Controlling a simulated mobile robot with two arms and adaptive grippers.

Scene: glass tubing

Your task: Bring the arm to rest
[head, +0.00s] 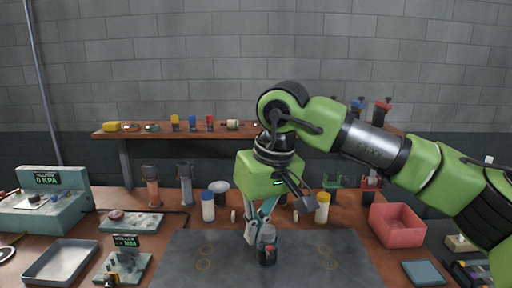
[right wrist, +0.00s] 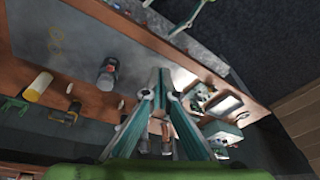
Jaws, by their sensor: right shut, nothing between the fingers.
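My right arm (head: 370,140) reaches in from the right edge, green with black joints, bent over the bench. My right gripper (head: 251,238) points down above the dark mat (head: 190,265), its fingers closed together and empty. In the right wrist view its fingers (right wrist: 160,78) meet at the tips with nothing between them. A small grey bottle-like object (head: 267,250) with a dark front stands on the mat. In the head view it overlaps the gripper's tips; in the right wrist view the same object (right wrist: 107,75) stands apart from the fingers.
A white bottle with a blue cap (head: 208,210) and one with a yellow cap (head: 322,212) stand behind the mat. A red bin (head: 396,226) is at right. A metal tray (head: 60,263) and a pressure box (head: 42,205) are at left.

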